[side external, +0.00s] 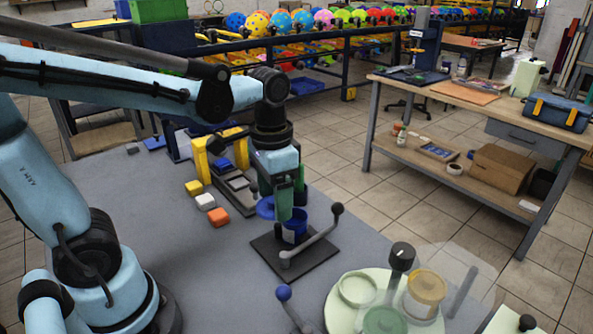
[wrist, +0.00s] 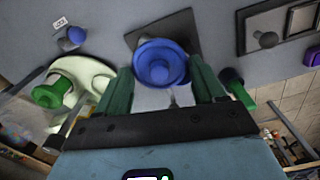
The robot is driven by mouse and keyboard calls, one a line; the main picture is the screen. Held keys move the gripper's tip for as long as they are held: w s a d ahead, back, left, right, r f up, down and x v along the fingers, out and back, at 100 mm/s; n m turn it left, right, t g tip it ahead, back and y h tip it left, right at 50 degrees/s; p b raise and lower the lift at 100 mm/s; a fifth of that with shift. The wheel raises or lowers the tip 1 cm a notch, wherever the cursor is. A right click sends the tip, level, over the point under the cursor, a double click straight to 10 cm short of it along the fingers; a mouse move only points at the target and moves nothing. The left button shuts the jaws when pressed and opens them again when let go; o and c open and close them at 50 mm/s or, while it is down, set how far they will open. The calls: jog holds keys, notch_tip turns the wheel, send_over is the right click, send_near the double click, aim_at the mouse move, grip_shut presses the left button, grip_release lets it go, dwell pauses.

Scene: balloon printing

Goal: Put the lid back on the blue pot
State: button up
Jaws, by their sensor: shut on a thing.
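The blue lid (side external: 265,207) shows at the left of the fingers in the side view. In the wrist view the lid (wrist: 149,51), with its round knob, fills the space between the green fingertips. My gripper (side external: 289,203) is shut on the lid and points down. The blue pot (side external: 298,226) stands just below and slightly right of the lid, partly hidden by the fingers. The pot stands on a dark square plate (side external: 318,262). The fingers hide the gap between lid and pot, so I cannot tell if they touch.
A lever with a dark ball (side external: 337,209) rises beside the pot. A round pale green tray (side external: 335,312) with several pots is at front right.

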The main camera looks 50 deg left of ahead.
jog(key=w+a, duration=0.2)
jog(key=w, duration=0.4)
jog(key=shift+w+d+f, duration=0.1)
jog(key=shift+d+f, duration=0.05)
jog(key=shift+f, duration=2.6)
jog(key=shift+f, duration=0.15)
jog(key=o, duration=1.1)
notch_tip(320, 180, up, 7)
dwell(0.9)
jog(key=shift+c, duration=0.5)
grip_shut()
